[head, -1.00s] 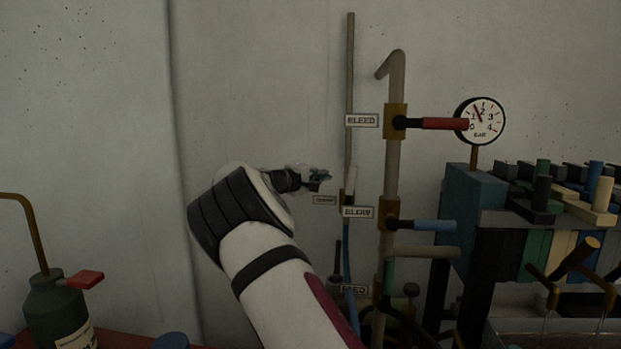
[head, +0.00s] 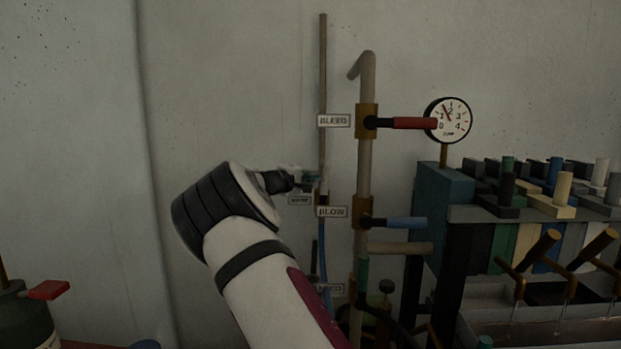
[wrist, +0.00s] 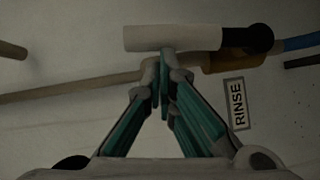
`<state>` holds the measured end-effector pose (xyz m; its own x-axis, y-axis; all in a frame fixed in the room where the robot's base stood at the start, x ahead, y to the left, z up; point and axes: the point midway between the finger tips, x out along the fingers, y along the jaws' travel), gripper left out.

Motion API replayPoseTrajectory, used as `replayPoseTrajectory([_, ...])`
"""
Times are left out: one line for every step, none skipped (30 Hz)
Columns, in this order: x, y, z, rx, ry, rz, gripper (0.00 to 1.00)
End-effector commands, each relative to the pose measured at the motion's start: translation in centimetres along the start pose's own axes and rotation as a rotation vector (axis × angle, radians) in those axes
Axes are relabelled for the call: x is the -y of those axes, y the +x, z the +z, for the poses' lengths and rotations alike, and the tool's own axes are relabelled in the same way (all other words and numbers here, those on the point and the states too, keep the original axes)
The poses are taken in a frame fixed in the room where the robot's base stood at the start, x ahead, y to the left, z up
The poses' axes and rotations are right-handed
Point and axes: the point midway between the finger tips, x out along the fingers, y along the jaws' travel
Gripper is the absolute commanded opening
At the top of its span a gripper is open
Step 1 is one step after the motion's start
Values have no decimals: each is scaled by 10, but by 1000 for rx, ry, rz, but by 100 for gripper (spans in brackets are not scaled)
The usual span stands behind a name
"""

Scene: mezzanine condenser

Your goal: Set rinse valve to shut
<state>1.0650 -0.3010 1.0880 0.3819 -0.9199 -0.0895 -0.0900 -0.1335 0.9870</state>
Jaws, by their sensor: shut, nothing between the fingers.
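The rinse valve has a pale cylindrical handle (wrist: 172,38) with a black hub (wrist: 260,40) and a brass body (wrist: 222,62). In the wrist view the handle lies roughly parallel to the thin pipe. The RINSE label (wrist: 235,103) is beside it. My gripper (wrist: 163,78) has teal fingers, shut and empty, with the tips right beside the handle's edge near its middle; I cannot tell whether they touch. In the head view my gripper (head: 314,179) is at the thin pipe, above the BLOW label, and mostly hides the handle.
To the right stand a thicker pipe with a red bleed handle (head: 414,123) and a blue blow handle (head: 407,222), a pressure gauge (head: 448,120), and a rack of coloured blocks (head: 530,210). A green bottle (head: 25,315) is at lower left. The wall left of my arm is clear.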

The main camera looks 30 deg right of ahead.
Motion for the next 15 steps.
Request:
replayPoseTrajectory([-1, 1, 2, 1, 13, -7, 0])
replayPoseTrajectory([-1, 2, 2, 1, 18, -11, 0])
replayPoseTrajectory([-1, 2, 2, 1, 22, -14, 0])
replayPoseTrajectory([-1, 2, 3, 1, 24, -16, 0])
replayPoseTrajectory([-1, 2, 3, 1, 27, -18, 0])
replayPoseTrajectory([-2, 2, 3, 0, 31, -21, 0])
replayPoseTrajectory([-2, 3, 4, 0, 35, -23, 0])
replayPoseTrajectory([-2, 3, 4, 0, 38, -26, 0])
replayPoseTrajectory([-2, 3, 5, 0, 44, -29, 0])
replayPoseTrajectory([-3, 4, 5, 0, 48, -32, 0])
replayPoseTrajectory([-3, 4, 6, 0, 52, -35, 0])
replayPoseTrajectory([-3, 4, 6, 0, 58, -39, 0])
replayPoseTrajectory([-4, 4, 6, 0, 63, -41, 0])
replayPoseTrajectory([-4, 5, 7, 0, 67, -44, 0])
replayPoseTrajectory([-4, 5, 8, 0, 73, -48, 0])
